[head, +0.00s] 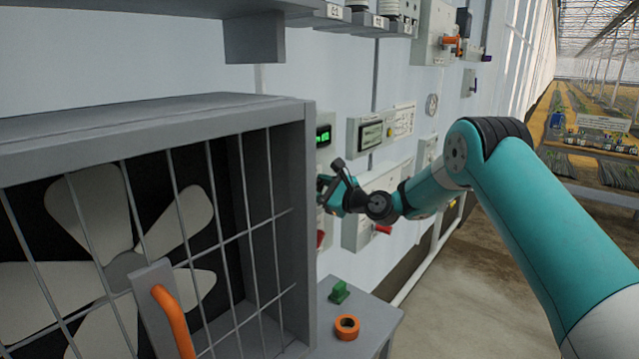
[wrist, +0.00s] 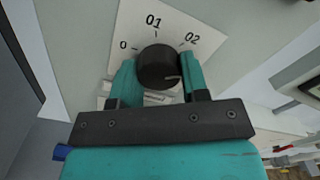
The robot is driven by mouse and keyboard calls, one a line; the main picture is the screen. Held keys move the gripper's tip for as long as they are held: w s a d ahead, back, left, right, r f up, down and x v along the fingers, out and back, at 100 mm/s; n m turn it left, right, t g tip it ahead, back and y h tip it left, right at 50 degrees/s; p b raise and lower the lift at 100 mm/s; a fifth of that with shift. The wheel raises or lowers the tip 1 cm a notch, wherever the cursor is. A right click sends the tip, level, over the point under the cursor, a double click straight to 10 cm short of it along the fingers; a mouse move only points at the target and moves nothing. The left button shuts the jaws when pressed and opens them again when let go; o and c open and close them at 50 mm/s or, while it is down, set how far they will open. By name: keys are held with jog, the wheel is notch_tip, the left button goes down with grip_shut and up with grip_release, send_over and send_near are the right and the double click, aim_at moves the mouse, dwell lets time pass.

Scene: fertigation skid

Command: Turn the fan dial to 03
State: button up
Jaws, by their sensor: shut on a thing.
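The fan dial (wrist: 158,66) is a round black knob on a white scale plate (wrist: 180,22) marked 0, 01 and 02 in the wrist view. A short white line on the knob points right and slightly down, past 02 toward the right finger. No 03 mark shows; that side of the plate is covered by the finger. My gripper (wrist: 158,78) is shut on the knob, one teal finger on each side. In the head view my gripper (head: 326,190) is at the wall panel just right of the fan housing, and the knob cannot be made out.
The grey fan housing (head: 150,108) with its wire grille and orange handle (head: 172,320) fills the left. A green display (head: 323,136) and a grey display box (head: 371,134) are above my gripper. A green block (head: 339,291) and an orange ring (head: 347,327) sit on a low grey stand (head: 380,318).

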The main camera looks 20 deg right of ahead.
jog(key=m+p, duration=0.1)
jog(key=m, duration=0.2)
jog(key=shift+m+p, duration=0.3)
jog(key=shift+p, duration=0.1)
jog(key=shift+s+f+m+p, duration=0.15)
jog(key=shift+m+p, duration=0.55)
jog(key=shift+m, duration=0.9)
jog(key=shift+f, duration=0.1)
jog(key=o, duration=0.9)
jog(key=b+v, duration=0.7)
jog(key=v, duration=1)
jog(key=shift+s+d, duration=0.1)
jog(key=shift+s, duration=0.05)
